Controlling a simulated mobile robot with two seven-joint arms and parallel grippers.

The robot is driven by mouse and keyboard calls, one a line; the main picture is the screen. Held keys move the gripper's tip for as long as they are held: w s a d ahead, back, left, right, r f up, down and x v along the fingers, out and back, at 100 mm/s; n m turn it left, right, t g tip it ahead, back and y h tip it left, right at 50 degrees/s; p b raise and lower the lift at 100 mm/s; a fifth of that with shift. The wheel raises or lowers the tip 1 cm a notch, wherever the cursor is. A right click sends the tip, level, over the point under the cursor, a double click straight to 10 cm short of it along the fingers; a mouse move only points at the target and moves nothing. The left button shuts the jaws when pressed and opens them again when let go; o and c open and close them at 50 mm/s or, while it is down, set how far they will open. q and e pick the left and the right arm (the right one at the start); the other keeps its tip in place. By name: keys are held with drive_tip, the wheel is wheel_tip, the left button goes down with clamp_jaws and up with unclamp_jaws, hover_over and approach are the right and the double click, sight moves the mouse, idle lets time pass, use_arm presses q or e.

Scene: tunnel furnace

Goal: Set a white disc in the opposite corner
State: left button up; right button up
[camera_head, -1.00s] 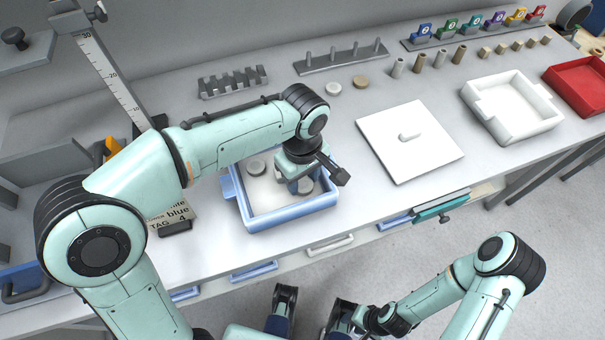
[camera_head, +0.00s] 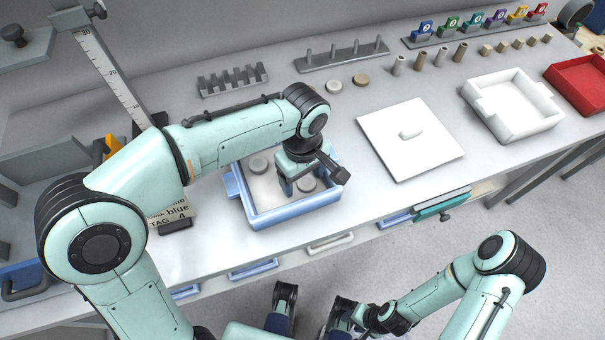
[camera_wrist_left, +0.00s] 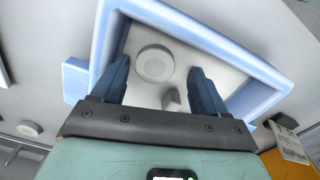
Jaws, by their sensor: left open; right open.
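My left gripper (camera_head: 304,182) is open and points down over the right part of the tray. In the left wrist view, a round disc (camera_wrist_left: 154,63) shows between its spread fingers, and it is not clamped. A small grey piece (camera_wrist_left: 171,99) lies nearer the palm, partly cut off from view. My right gripper (camera_head: 312,310) is open and empty, below the bench front.
A white disc (camera_head: 333,87) and a tan disc (camera_head: 360,81) lie on the bench behind. A white lid plate (camera_head: 408,155), a white tray (camera_head: 513,132) and a red tray (camera_head: 585,105) stand to the right. Racks line the back.

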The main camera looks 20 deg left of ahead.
use_arm(q)
drive_tip(key=shift+r, duration=0.4)
wheel_tip(320, 180, up, 13)
drive_tip(key=p, duration=0.3)
drive_tip(key=shift+f, duration=0.2)
use_arm(e)
wheel_tip(320, 180, up, 3)
drive_tip(key=shift+s, duration=0.1)
